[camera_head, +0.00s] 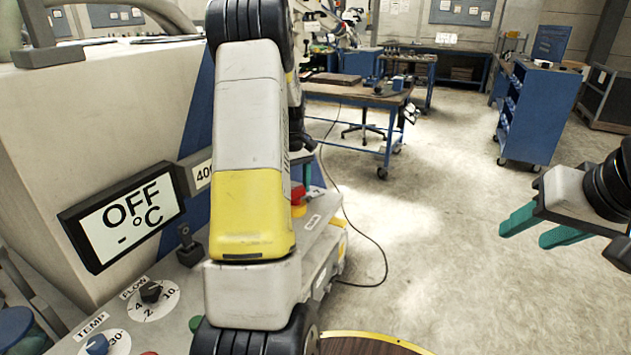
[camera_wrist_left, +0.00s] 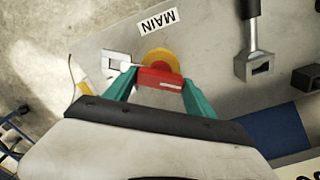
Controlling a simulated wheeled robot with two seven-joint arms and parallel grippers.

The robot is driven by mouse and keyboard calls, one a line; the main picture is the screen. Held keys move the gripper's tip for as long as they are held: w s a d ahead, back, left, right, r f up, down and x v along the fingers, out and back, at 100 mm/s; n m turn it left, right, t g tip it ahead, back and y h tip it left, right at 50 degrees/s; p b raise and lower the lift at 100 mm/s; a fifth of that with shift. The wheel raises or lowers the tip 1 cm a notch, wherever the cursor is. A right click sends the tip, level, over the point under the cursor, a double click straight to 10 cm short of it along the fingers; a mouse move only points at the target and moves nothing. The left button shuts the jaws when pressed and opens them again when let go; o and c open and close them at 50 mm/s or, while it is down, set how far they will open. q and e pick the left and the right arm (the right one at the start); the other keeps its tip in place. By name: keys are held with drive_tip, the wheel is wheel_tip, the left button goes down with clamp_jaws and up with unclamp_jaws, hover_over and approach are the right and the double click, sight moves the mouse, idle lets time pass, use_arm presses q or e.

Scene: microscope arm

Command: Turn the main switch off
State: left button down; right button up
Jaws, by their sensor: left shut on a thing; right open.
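The main switch is a red handle (camera_wrist_left: 160,77) on a round yellow plate (camera_wrist_left: 158,55), beside a label reading MAIN (camera_wrist_left: 157,21). My left gripper (camera_wrist_left: 160,84) has its two green fingers closed on either side of the red handle. In the head view the switch (camera_head: 298,195) is partly covered by my left arm, and the left gripper is mostly hidden there. The handle lies crosswise in the wrist view; its exact setting against the plate's marks cannot be read. My right gripper (camera_head: 540,226) is open and empty at the right, over the floor.
The panel's display (camera_head: 125,217) reads OFF and a dash with °C. FLOW (camera_head: 150,291) and TEMP (camera_head: 97,344) dials and a black lever (camera_head: 187,245) sit left of my left arm. A cable runs on the floor. A workbench (camera_head: 360,95) and blue cart (camera_head: 538,112) stand farther back.

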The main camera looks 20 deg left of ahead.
use_arm(q)
drive_tip(key=n, duration=0.6)
drive_tip(key=shift+n, duration=0.3)
idle(0.5)
drive_tip(key=shift+c, duration=1.6)
unclamp_jaws()
wheel_tip(320, 180, up, 8)
drive_tip(key=shift+f, duration=0.25)
drive_tip(key=shift+r, duration=0.15)
